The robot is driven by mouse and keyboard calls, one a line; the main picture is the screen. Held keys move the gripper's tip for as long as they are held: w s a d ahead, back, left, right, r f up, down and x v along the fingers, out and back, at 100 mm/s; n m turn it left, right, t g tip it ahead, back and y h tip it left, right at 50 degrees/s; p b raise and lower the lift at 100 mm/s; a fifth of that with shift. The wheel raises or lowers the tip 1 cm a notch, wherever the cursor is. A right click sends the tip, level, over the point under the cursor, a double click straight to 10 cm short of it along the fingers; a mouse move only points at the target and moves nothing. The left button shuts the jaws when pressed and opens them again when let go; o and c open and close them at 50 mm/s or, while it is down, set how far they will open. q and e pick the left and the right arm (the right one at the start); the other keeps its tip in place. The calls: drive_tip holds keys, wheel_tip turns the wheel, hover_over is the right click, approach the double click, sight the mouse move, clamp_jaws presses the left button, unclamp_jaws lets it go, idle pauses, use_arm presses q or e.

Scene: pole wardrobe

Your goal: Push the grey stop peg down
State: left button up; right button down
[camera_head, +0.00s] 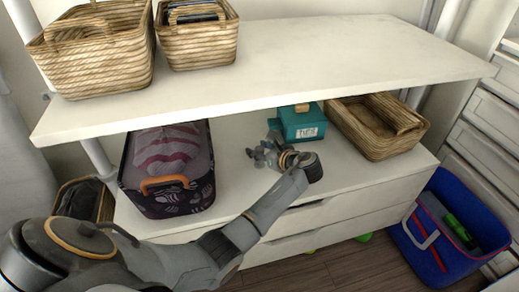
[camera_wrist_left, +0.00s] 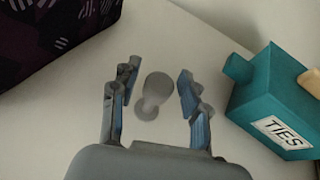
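The grey stop peg (camera_wrist_left: 157,88) has a rounded head on a narrower stem and shows in the left wrist view, on the pale surface. My left gripper (camera_wrist_left: 158,76) is open, with its fingers on either side of the peg in that picture. I see gaps between the peg and both fingers; the height between them is hard to tell. In the head view my left gripper (camera_head: 263,154) is over the lower shelf top, and I cannot make out the peg there. My right gripper is not in view.
A teal box labelled TIES (camera_wrist_left: 270,100) is close on the right; it also shows in the head view (camera_head: 303,128). A dark patterned bin (camera_head: 170,205) stands left. A wicker basket (camera_head: 370,145) is farther right. The upper shelf (camera_head: 300,65) overhangs the back.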

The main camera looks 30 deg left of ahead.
sight(260, 165)
use_arm(q)
clamp_jaws()
drive_tip(key=shift+f, duration=1.95)
drive_tip(key=shift+s+f, duration=0.1)
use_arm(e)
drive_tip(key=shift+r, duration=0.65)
use_arm(q)
drive_tip(key=shift+o, duration=1.7)
unclamp_jaws()
drive_tip(key=shift+f, duration=0.1)
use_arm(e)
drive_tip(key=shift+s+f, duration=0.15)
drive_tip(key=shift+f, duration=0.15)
use_arm(q)
drive_tip(key=shift+d, duration=0.1)
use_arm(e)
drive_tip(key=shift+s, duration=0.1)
use_arm(q)
drive_tip(key=v, duration=1.2)
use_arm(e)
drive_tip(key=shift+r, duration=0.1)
